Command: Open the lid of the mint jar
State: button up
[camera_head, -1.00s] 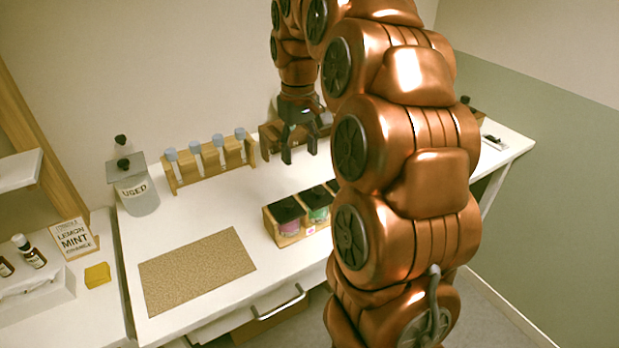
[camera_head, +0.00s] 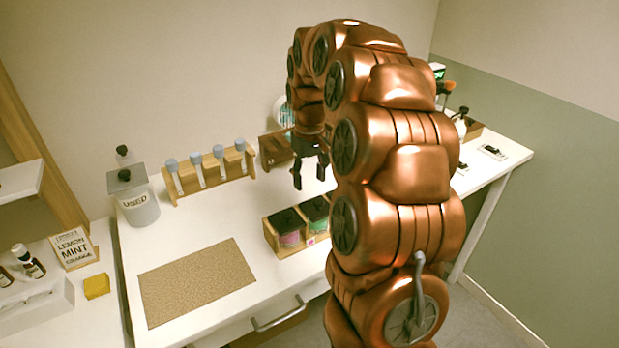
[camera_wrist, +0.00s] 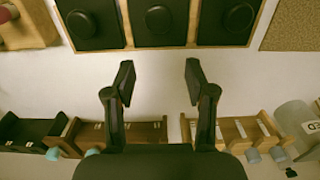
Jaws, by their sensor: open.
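A wooden box (camera_head: 291,251) on the white table holds square jars with black lids. The left jar (camera_head: 289,238) has a pink label; the jar beside it (camera_head: 315,222) has a green label, though I cannot read whether it says mint. In the wrist view three closed lids show along the top: left (camera_wrist: 89,22), middle (camera_wrist: 158,20) and right (camera_wrist: 225,18); labels are hidden there. My gripper (camera_head: 310,176) is open and empty above the table, behind the box. In the wrist view my gripper (camera_wrist: 160,78) points towards the middle lid, apart from it.
A rack with blue-capped vials (camera_head: 210,175) and a jar marked USED (camera_head: 140,206) stand at the back left. A cork mat (camera_head: 197,280) lies in front. A sign reading lemon, mint, orange (camera_head: 74,248) stands at left. My arm hides the box's right end.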

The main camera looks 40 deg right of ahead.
jog(key=shift+f, duration=0.7)
grip_shut()
dwell(0.4)
grip_release()
dwell(0.5)
notch_tip(320, 180, up, 12)
dwell(0.7)
